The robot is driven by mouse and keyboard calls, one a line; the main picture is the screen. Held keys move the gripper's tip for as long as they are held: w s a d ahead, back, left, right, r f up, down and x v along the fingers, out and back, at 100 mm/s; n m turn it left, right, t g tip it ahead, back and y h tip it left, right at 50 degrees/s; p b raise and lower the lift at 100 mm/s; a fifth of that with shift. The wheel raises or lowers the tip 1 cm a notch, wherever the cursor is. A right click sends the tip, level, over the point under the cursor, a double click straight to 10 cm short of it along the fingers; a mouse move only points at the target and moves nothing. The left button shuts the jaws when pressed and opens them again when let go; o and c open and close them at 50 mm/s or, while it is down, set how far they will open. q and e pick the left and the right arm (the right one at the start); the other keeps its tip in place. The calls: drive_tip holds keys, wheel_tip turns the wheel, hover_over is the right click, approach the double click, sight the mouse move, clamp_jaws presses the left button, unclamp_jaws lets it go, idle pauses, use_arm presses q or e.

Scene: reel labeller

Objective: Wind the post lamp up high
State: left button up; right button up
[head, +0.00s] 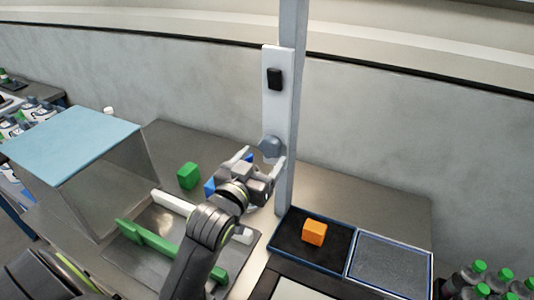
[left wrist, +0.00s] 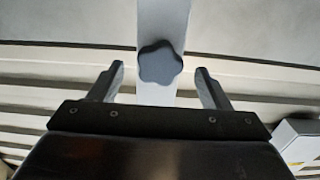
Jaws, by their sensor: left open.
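A grey upright post (head: 289,110) rises from the bench and runs out of the top of the head view. Any lamp head on it is out of view. A white plate (head: 277,110) on the post bears a blue-grey lobed knob (head: 270,147), which also shows in the left wrist view (left wrist: 160,64). My left gripper (head: 264,160) is open and empty, its fingers pointing at the knob. In the left wrist view the knob appears between the spread fingertips (left wrist: 160,72), with a gap on both sides; no contact shows. My right gripper is out of view.
A black block (head: 275,79) sits high on the plate. Green-capped bottles (head: 480,280) stand right.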

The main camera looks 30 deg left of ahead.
sight(268, 151)
use_arm(q)
drive_tip(key=shift+w+a, duration=0.1)
drive_tip(key=shift+w, duration=1.5)
drive_tip(key=c, duration=1)
drive_tip(key=shift+o, duration=0.2)
drive_tip(key=o, duration=1)
drive_tip(key=shift+p, duration=0.3)
drive_tip(key=shift+c, duration=0.2)
drive_tip(key=shift+s, duration=0.15)
